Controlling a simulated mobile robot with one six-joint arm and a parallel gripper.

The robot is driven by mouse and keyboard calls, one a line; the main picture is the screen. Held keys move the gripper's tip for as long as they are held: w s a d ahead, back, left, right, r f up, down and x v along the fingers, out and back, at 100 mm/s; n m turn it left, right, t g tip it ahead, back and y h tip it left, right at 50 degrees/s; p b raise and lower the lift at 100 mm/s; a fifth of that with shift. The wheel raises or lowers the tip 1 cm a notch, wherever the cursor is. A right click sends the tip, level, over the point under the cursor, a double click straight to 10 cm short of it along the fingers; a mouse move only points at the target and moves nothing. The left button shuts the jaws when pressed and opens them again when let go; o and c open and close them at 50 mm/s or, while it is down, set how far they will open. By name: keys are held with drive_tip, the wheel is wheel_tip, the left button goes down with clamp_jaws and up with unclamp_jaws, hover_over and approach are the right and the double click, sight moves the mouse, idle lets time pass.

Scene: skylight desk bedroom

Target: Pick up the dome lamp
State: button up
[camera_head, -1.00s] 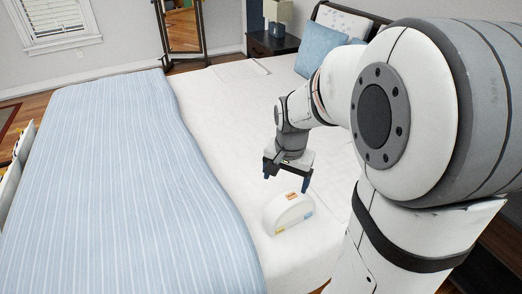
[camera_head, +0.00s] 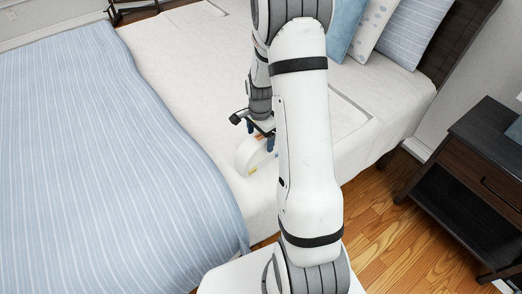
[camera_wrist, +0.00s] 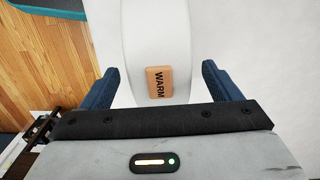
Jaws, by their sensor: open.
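The dome lamp (camera_head: 250,154) is a white half-round body standing on the white bed sheet near the bed's edge. My arm hides part of it in the head view. In the wrist view, the lamp (camera_wrist: 150,40) shows from above with an orange-tan label (camera_wrist: 158,82) reading "WARM". My gripper (camera_head: 262,140) is over the lamp's top. Its two blue fingers (camera_wrist: 162,85) are open, one on each side of the lamp, with a visible gap on both sides.
A blue striped blanket (camera_head: 110,160) covers the left of the bed. Pillows (camera_head: 375,30) lie at the head end. A dark nightstand (camera_head: 480,170) stands at the right on the wooden floor (camera_head: 385,215). The white sheet (camera_head: 185,50) around the lamp is mostly clear.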

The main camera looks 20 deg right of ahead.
drive_tip(key=shift+f, duration=1.2)
drive_tip(key=shift+c, duration=0.5)
drive_tip(key=shift+r, duration=0.1)
clamp_jaws()
